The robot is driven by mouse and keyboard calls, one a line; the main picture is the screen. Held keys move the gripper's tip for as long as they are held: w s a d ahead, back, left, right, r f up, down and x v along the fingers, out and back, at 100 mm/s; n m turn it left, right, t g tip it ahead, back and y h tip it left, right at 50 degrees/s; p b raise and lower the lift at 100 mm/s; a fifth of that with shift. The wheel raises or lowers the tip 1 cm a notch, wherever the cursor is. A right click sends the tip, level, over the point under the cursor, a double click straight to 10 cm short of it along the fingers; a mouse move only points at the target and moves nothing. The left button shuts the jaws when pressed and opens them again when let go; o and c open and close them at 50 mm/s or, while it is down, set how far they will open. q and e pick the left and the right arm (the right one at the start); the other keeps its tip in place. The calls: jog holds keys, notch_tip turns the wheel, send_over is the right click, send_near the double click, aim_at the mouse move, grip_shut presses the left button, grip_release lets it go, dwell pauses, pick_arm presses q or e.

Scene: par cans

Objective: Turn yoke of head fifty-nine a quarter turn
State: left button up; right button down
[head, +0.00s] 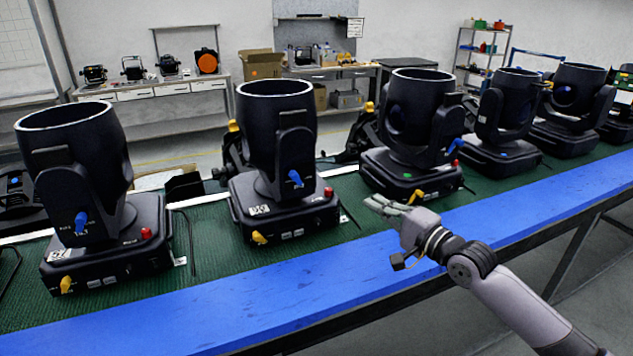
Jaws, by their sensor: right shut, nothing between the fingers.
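Several black moving heads stand in a row on a green mat (217,292), each with a yoke on a base with coloured knobs. The head (414,104) closest to my gripper has a blue lever (455,146) on its yoke and a yellow lever (416,196) at its base front. Its number is too small to read, so I cannot tell whether it is fifty-nine. My right gripper (377,206) is shut and empty, just in front of and below that base, near the yellow lever. Contact is not clear. My left gripper is out of view.
Two more heads stand to the left, a middle one (276,130) and a far left one (78,150); others (508,105) continue right. A bare blue edge strip (300,298) runs along the front. Benches (150,92) and a shelf rack (483,50) stand at the back.

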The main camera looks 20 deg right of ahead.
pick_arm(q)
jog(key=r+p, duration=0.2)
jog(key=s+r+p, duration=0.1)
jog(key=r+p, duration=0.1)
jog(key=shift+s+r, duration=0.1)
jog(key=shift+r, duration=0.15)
pick_arm(e)
jog(key=w+a, duration=0.6)
jog(key=w, duration=0.3)
jog(key=shift+w+a, duration=0.25)
jog(key=shift+w, duration=0.1)
pick_arm(q)
jog(key=shift+p, duration=0.3)
pick_arm(e)
jog(key=shift+r, duration=0.1)
